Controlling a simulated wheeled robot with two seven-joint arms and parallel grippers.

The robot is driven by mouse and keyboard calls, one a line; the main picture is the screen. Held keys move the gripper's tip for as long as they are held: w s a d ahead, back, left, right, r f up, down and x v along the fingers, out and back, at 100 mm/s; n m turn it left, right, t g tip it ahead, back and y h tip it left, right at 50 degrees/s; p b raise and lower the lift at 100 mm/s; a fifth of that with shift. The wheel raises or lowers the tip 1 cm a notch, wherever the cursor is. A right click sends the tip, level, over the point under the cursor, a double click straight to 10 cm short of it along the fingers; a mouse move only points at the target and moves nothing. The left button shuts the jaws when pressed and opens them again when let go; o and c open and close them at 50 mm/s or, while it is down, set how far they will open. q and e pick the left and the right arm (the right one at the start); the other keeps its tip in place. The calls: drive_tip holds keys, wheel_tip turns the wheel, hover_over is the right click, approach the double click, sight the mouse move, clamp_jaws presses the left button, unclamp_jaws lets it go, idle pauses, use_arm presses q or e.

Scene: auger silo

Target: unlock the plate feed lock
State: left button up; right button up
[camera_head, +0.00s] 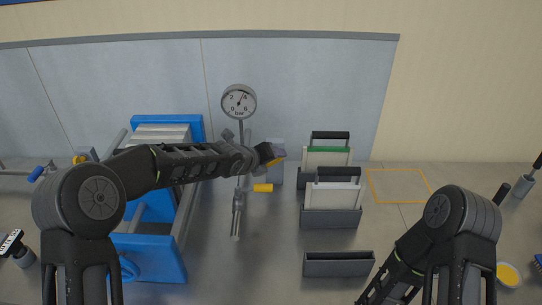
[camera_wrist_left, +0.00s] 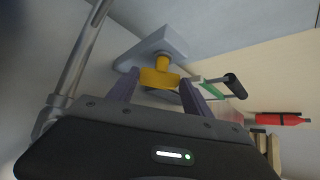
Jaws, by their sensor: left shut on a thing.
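A grey block (camera_head: 276,174) stands on the bench behind the pipework, with a yellow knob (camera_head: 279,155) near its top. In the left wrist view the yellow knob (camera_wrist_left: 160,77) sits on a short yellow stem in front of the grey block (camera_wrist_left: 152,47). It looks like the plate feed lock, but I see no label. My left gripper (camera_head: 272,154) reaches in from the left and is shut on this knob, one finger on each side in the wrist view (camera_wrist_left: 157,88). The fingers partly hide the knob in the head view. My right gripper is out of view.
A blue-framed press (camera_head: 156,260) is at left. Plates with black handles stand in grey holders (camera_head: 331,218) at right. An empty yellow-outlined area (camera_head: 399,186) lies beyond.

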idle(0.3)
use_arm(q)
drive_tip(key=o, duration=1.4)
drive_tip(key=shift+c, duration=0.2)
drive_tip(key=shift+s+a, duration=0.1)
drive_tip(key=b+v, duration=0.1)
drive_tip(key=v, duration=0.6)
drive_tip(key=shift+s+r, duration=0.2)
drive_tip(key=shift+r, duration=0.05)
drive_tip(key=shift+a, duration=0.15)
